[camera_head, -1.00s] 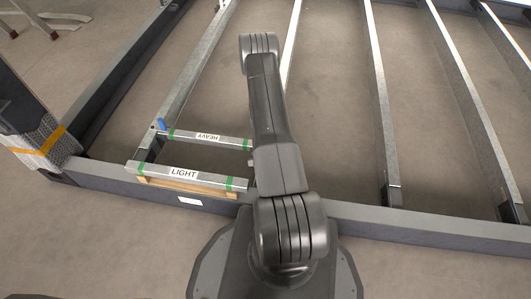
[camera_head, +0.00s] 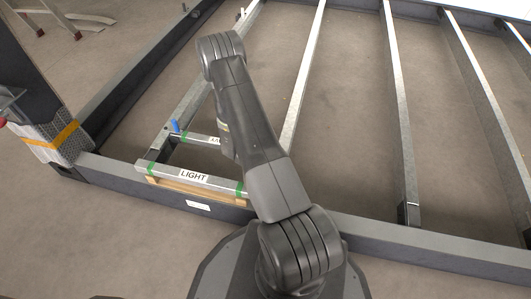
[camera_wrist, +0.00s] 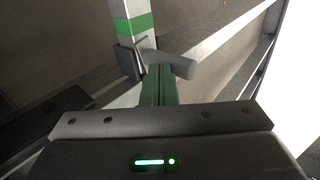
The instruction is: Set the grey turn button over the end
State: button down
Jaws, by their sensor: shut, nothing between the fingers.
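In the wrist view, the grey turn button (camera_wrist: 170,64) is a rounded grey lever lying crosswise beside a pale metal bar (camera_wrist: 131,10) with a green tape band. A dark plate (camera_wrist: 129,60) sits at its left, against the bar's end. My gripper (camera_wrist: 159,76) is shut and empty, its greenish fingers at the lever's near side. I cannot tell whether they touch it. In the head view my arm hides most of the gripper and the turn button cannot be made out.
A second labelled bar (camera_head: 202,139) lies behind LIGHT, partly hidden by my arm. A blue piece (camera_head: 175,126) stands at its left end. The dark container frame (camera_head: 400,245) runs along the front, with long metal rails (camera_head: 398,100) to the right. Floor shows between the rails.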

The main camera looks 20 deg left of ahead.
jog(key=shift+w+a+m+h, duration=0.25)
jog(key=shift+w+m+h, duration=0.05)
jog(key=shift+m+h, duration=0.2)
jog(key=shift+w, duration=0.1)
dwell(0.4)
